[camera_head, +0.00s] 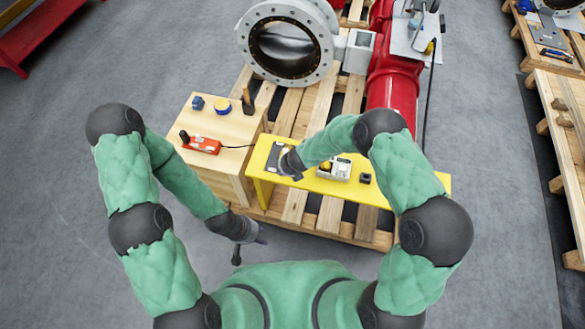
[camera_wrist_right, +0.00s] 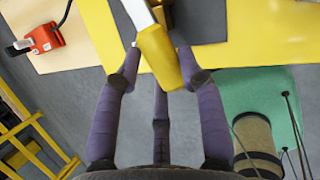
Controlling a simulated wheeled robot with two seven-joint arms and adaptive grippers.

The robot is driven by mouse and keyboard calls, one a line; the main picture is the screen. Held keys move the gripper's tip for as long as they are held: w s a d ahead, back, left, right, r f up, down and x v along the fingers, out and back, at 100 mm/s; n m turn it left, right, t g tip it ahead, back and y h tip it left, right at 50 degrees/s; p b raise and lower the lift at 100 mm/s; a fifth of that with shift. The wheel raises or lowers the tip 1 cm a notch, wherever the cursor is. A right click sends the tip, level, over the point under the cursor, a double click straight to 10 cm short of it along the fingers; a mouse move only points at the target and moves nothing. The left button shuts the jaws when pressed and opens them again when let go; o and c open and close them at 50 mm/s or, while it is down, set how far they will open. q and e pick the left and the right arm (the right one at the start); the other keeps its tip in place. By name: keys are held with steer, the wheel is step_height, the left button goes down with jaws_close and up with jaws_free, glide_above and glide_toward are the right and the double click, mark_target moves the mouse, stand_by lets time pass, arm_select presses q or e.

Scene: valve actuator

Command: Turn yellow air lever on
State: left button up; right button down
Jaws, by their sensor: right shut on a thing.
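The yellow air lever (camera_wrist_right: 158,58) shows in the right wrist view as a yellow-sleeved handle on a pale metal arm. My right gripper (camera_wrist_right: 159,62) has its purple fingers around it, shut on the yellow part. In the head view my right gripper (camera_head: 290,164) is over the left part of the yellow bench (camera_head: 405,184), beside a dark grey plate (camera_head: 274,157); the lever is hidden there by the gripper. My left gripper (camera_head: 250,246) hangs low in front of the wooden box, its fingers apart, with nothing seen between them.
A wooden box (camera_head: 212,112) bears a red device (camera_head: 202,145), a blue part and other small parts. On the bench stand a white box (camera_head: 336,172) and a small black block (camera_head: 365,178). A large grey valve (camera_head: 287,43) and red pipework (camera_head: 392,85) stand behind on pallets.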

steer(key=shift+w+a+m+h+b, duration=0.15)
steer(key=shift+a+m+h+b, duration=0.2)
steer(key=shift+m, duration=0.35)
steer(key=shift+w+a+m+h+b, duration=0.15)
steer(key=shift+a+m+h, duration=0.2)
steer(key=shift+m, duration=0.35)
steer(key=shift+a, duration=0.1)
steer(key=c, duration=0.7)
jaws_free()
steer(key=shift+r, duration=0.1)
steer(key=v, duration=1.2)
steer(key=shift+s, duration=0.25)
steer(key=shift+f, duration=0.25)
